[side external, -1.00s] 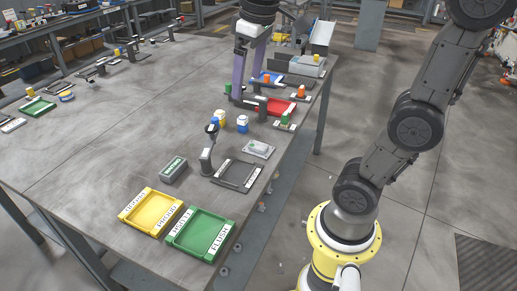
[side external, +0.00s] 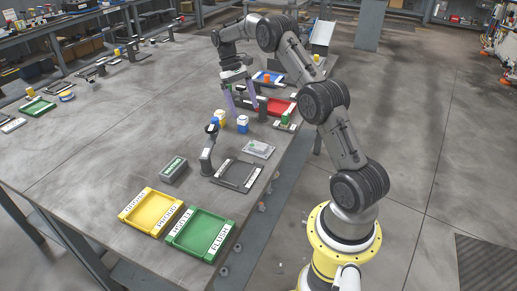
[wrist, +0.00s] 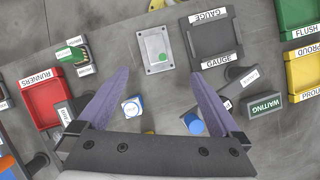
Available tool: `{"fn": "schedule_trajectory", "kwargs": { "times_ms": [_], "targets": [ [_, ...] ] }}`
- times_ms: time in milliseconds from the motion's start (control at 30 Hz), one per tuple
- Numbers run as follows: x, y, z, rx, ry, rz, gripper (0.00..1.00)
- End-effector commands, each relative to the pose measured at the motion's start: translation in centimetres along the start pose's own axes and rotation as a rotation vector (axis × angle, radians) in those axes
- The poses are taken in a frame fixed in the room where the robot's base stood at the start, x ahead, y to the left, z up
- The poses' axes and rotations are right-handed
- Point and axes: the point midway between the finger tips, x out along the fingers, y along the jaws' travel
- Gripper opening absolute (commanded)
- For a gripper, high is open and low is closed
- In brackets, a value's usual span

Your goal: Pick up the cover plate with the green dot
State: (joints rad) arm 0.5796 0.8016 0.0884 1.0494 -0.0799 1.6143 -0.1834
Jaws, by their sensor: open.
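The cover plate (side external: 258,149) is a flat grey rectangle lying on the table beside the dark gauge frame. In the wrist view the cover plate (wrist: 152,43) shows its green dot (wrist: 162,57) near one edge and small holes at its corners. My gripper (side external: 246,114) is above the table, behind the plate in the side view. In the wrist view my gripper (wrist: 160,73) has its two purple fingers wide apart with nothing held between them. The plate lies just beyond the fingertips in that view.
The gauge frame (side external: 219,178) is next to the plate. A red tray (side external: 286,108), a yellow tray (side external: 132,216), a green tray (side external: 180,243) and the WAITING block (side external: 173,171) sit around.

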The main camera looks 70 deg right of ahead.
Motion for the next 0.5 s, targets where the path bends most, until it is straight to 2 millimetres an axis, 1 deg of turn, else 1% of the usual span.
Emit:
{"fn": "schedule_trajectory", "kwargs": {
  "times_ms": [33,100,400,500],
  "targets": [
    [0.6,0.4,0.0,0.008,-0.006,-0.005,1.0],
    [1.2,0.5,0.1,0.01,-0.005,-0.005,1.0],
    [6.7,0.5,0.2,0.009,-0.005,-0.005,1.0],
    [7.9,0.5,0.1,0.009,-0.005,-0.005,1.0]
  ]
}}
